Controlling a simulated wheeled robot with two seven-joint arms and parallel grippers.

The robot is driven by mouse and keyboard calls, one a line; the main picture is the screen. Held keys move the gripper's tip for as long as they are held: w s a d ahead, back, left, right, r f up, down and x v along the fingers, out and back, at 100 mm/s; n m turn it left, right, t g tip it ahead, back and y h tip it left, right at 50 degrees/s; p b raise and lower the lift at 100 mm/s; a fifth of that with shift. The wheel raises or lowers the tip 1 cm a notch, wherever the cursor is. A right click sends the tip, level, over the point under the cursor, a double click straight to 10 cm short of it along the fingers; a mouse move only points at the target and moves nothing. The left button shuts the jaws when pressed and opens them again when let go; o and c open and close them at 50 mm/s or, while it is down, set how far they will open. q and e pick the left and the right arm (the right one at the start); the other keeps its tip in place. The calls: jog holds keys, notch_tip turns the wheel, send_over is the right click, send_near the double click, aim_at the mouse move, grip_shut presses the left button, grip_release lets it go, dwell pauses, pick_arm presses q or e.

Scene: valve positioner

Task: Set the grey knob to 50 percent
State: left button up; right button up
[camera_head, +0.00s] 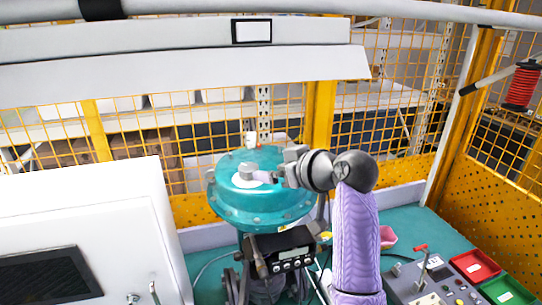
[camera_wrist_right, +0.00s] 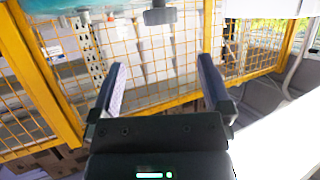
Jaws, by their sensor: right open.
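The grey knob (camera_head: 247,172) sits on a pale round dial on top of the teal round housing (camera_head: 262,204) in the head view. My right gripper (camera_head: 268,177) reaches in from the right, just beside the knob. In the right wrist view its two fingers (camera_wrist_right: 160,72) stand wide apart with nothing between them. A dark grey block (camera_wrist_right: 158,14) at the top edge of that view lies beyond the fingertips; it may be the knob. A strip of teal shows at top left there. The dial markings are too small to read. My left gripper is not in view.
A white cabinet (camera_head: 100,225) with a dark screen stands at left. A control panel (camera_head: 438,285) with a red-tipped lever, plus red (camera_head: 474,266) and green (camera_head: 508,292) trays, lies at lower right. A yellow mesh fence (camera_head: 405,110) closes off the back.

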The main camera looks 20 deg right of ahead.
aim_at(250, 167)
jog(key=p+x, duration=0.1)
jog(key=x, duration=0.8)
jog(key=shift+w+a, duration=0.2)
jog(key=shift+a, duration=0.05)
